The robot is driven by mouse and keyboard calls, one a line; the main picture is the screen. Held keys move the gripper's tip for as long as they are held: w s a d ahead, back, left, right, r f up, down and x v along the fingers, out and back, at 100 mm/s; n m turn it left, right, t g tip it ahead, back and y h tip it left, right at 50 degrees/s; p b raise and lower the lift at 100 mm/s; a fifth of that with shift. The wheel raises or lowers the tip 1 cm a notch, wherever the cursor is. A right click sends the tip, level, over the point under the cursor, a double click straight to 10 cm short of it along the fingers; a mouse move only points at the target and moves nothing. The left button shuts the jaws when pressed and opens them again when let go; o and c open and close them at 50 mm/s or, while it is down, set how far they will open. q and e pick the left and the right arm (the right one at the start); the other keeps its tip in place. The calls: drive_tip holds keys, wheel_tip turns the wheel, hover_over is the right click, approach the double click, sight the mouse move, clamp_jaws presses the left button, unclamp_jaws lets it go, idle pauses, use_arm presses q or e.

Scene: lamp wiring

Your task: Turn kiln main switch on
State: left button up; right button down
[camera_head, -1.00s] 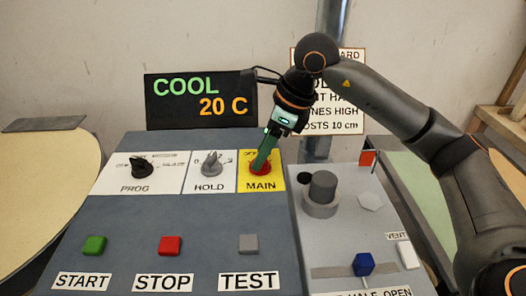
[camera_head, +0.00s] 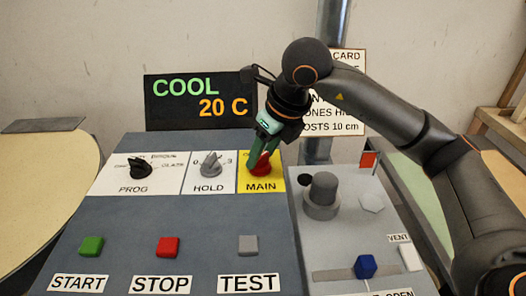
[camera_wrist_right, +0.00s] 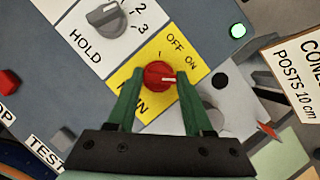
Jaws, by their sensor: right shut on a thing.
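The MAIN switch is a red round knob (camera_head: 261,168) on a yellow plate at the panel's top right. In the right wrist view, the knob (camera_wrist_right: 158,76) has a white pointer mark on the ON side of the OFF/ON labels. My right gripper (camera_head: 263,158) comes down on the knob from above, its two green fingers on either side of it. It is shut on the knob and partly hides it in the head view. My left gripper is not in view.
The HOLD knob (camera_head: 211,164) and PROG knob (camera_head: 140,168) sit left of MAIN. START, STOP and TEST buttons are below. The display (camera_head: 201,101) reads COOL 20 C. A round green light (camera_wrist_right: 237,30) shows at the panel corner. A grey post (camera_head: 322,190) stands to the right.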

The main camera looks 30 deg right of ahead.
idle(0.3)
drive_tip(key=shift+c, duration=1.5)
unclamp_jaws()
drive_tip(key=shift+r, duration=0.1)
drive_tip(key=p+v, duration=0.1)
drive_tip(key=v, duration=1.1)
drive_tip(key=shift+r, duration=0.2)
drive_tip(key=shift+s, duration=0.1)
